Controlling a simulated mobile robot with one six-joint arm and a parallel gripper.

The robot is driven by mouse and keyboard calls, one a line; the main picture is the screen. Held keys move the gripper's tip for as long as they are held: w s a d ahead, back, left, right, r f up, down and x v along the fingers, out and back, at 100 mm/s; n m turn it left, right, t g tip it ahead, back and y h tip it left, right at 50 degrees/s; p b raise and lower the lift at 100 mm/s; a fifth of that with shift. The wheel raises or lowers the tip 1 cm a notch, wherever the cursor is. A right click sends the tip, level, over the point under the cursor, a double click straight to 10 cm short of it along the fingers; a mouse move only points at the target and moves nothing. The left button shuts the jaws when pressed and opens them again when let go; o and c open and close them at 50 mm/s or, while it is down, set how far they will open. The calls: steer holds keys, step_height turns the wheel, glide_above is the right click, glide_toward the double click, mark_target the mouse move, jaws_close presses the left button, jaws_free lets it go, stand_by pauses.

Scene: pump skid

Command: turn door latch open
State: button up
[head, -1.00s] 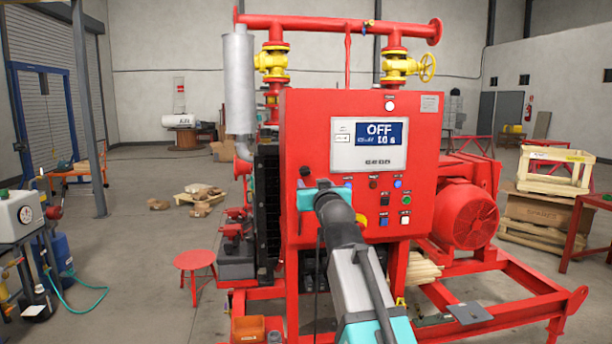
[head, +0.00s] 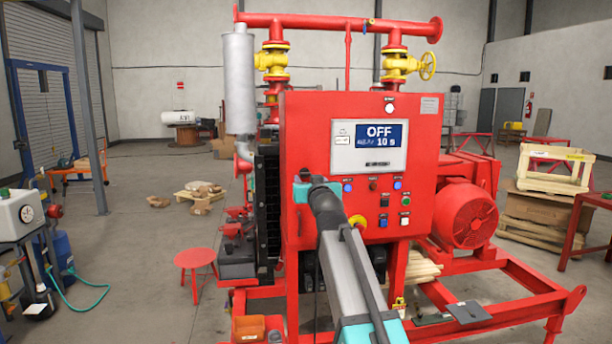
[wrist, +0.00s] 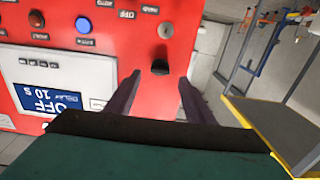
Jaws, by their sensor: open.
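The door latch is a small black knob (wrist: 160,67) on the red control cabinet door (wrist: 190,20), near its edge. In the wrist view, which shows the panel upside down, it lies just beyond and between my fingertips. My gripper (wrist: 159,80) is open, with one dark finger on each side of the knob's line. I cannot tell whether either finger touches it. In the head view, my gripper's teal body is at the left side of the red cabinet (head: 300,120), and the knob is mostly hidden behind it.
The cabinet's display (head: 368,146) reads OFF and 10 s. Several buttons (head: 384,200) sit below it, right of my gripper. A red stool (head: 195,262) stands at the lower left. A red motor (head: 466,215) and frame rails are at the right.

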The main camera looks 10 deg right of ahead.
mark_target(306, 175)
steer(key=shift+w+p, duration=0.65)
steer(key=shift+w, duration=2)
steer(key=shift+c, duration=0.3)
steer(key=c, duration=1)
